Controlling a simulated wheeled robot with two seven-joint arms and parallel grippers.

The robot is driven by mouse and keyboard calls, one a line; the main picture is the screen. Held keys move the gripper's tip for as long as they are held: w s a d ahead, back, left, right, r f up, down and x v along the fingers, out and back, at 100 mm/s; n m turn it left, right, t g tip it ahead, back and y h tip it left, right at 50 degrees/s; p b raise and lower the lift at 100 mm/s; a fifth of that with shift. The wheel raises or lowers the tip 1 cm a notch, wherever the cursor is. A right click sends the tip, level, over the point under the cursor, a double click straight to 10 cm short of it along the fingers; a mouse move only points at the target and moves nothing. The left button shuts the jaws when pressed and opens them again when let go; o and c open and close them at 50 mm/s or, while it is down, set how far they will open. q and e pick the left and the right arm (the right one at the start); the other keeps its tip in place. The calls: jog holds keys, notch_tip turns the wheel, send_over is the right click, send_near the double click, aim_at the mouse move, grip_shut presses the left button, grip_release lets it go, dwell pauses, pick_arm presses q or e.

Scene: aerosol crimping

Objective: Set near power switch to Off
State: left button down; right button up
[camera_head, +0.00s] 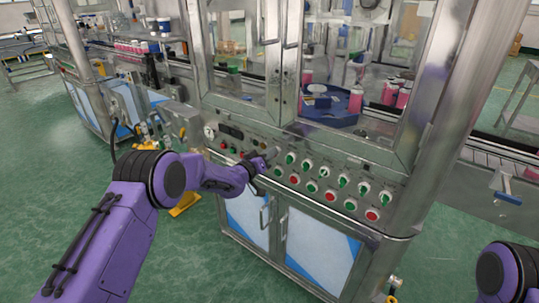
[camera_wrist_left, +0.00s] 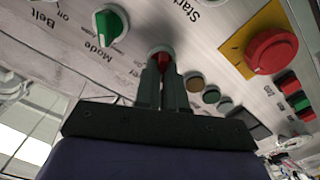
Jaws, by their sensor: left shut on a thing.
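The power switch (camera_wrist_left: 160,56) is a red knob in a pale ring on the control panel (camera_head: 330,165), seen in the left wrist view. A label beside it is partly hidden by my fingers, and only its end shows. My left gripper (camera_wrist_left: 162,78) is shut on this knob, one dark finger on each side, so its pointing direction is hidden. In the head view my left gripper (camera_head: 266,158) reaches the left part of the panel and covers the knob there. My right gripper is out of view.
A green Mode knob (camera_wrist_left: 111,25) is beside the switch. A red emergency button (camera_wrist_left: 272,50) on a yellow plate and several small round buttons (camera_wrist_left: 194,83) are on the other side. Several green and red knobs continue right along the panel. Glass doors (camera_head: 350,60) stand above.

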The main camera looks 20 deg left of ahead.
pick_arm(q)
jog(key=shift+a+n, duration=0.1)
jog(key=shift+n, duration=0.2)
jog(key=c, duration=1.2)
grip_release()
jog(key=b+v, duration=0.1)
jog(key=v, duration=0.9)
jog(key=shift+s+a, duration=0.15)
jog(key=shift+s, duration=0.1)
